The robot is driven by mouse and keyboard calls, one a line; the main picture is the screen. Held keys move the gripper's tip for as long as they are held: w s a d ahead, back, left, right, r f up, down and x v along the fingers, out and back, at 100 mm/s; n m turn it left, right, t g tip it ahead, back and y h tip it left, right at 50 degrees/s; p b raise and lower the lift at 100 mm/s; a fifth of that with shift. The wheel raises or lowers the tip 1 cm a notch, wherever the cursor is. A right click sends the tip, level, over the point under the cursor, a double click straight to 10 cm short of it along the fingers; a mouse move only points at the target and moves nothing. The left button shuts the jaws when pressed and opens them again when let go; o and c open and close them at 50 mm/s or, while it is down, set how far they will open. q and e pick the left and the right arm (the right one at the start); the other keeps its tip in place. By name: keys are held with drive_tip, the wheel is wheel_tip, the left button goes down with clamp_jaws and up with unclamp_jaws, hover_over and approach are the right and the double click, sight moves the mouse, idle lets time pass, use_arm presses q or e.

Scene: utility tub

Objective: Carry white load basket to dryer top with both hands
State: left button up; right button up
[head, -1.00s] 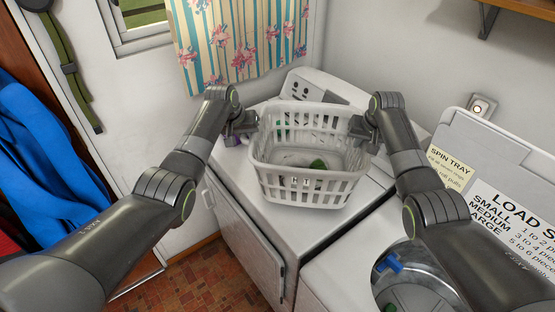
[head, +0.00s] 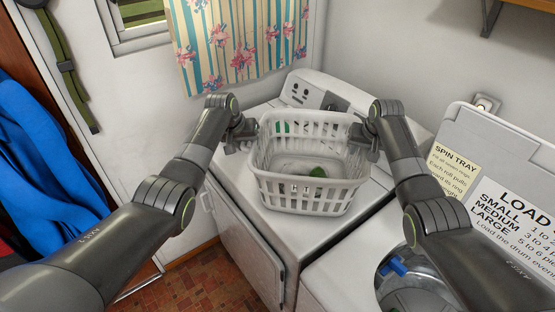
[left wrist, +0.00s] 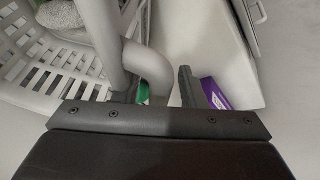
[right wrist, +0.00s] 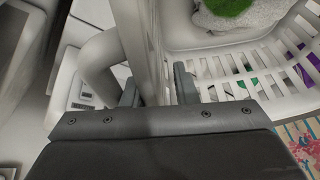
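The white load basket (head: 312,194) stands upright on top of the white dryer (head: 278,222), in front of its control panel. Inside it are pale cloth and a green item (head: 317,172). My left gripper (head: 240,135) is at the basket's left side; in the left wrist view the white handle (left wrist: 155,72) passes between its spread fingers (left wrist: 160,92), with small gaps. My right gripper (head: 362,143) is at the right side; its parted fingers (right wrist: 158,92) straddle the rim and handle (right wrist: 97,62). The basket's underside is hidden.
A washer with a raised, lettered lid (head: 505,165) and open tub (head: 395,275) stands at the right. A floral curtain (head: 240,40) hangs behind. A purple box (left wrist: 215,94) lies near the left gripper. A blue garment (head: 45,185) hangs at the left.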

use_arm(q)
drive_tip(key=shift+r, duration=0.1)
drive_tip(key=shift+s+a+r, duration=0.15)
drive_tip(key=shift+s+r, duration=0.05)
drive_tip(key=shift+r, duration=0.5)
drive_tip(key=v, duration=1)
drive_tip(key=shift+s, duration=0.2)
use_arm(e)
drive_tip(key=v, duration=1.2)
use_arm(q)
drive_tip(key=shift+r, duration=0.1)
use_arm(e)
drive_tip(key=shift+s+f, duration=0.1)
